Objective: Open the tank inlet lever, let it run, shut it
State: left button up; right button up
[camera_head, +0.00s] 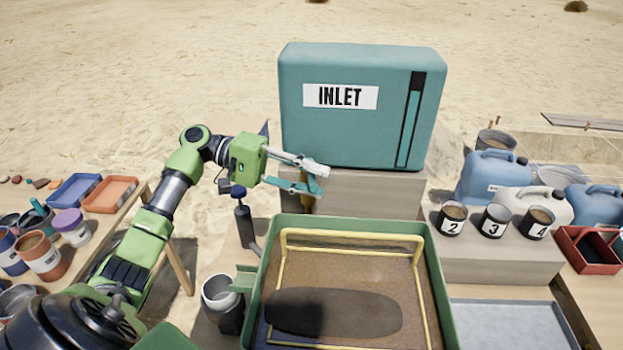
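The teal tank (300,130) with a white INLET label (340,97) stands on a stone block behind the green-rimmed tray. Its upright gauge (410,120) is dark at the top and teal below. My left gripper (318,181) is in front of the tank's lower left corner. Its fingers are apart, with nothing clearly held between them. A small dark-blue pointed part (264,128) shows behind the gripper, left of the tank; I cannot tell if it is the lever. A dark upright handle with a blue knob (239,192) stands below the gripper. My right gripper is out of view.
The green-rimmed tray (437,270) holds brown soil, a yellow frame and a dark oval patch. A metal cup (218,290) stands at its left. Numbered cups (494,221) and jugs (492,177) stand right. Pots and trays (110,194) fill the left table.

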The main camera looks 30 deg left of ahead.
pick_arm(q)
jog(key=v, duration=1.2)
jog(key=shift+r, duration=0.1)
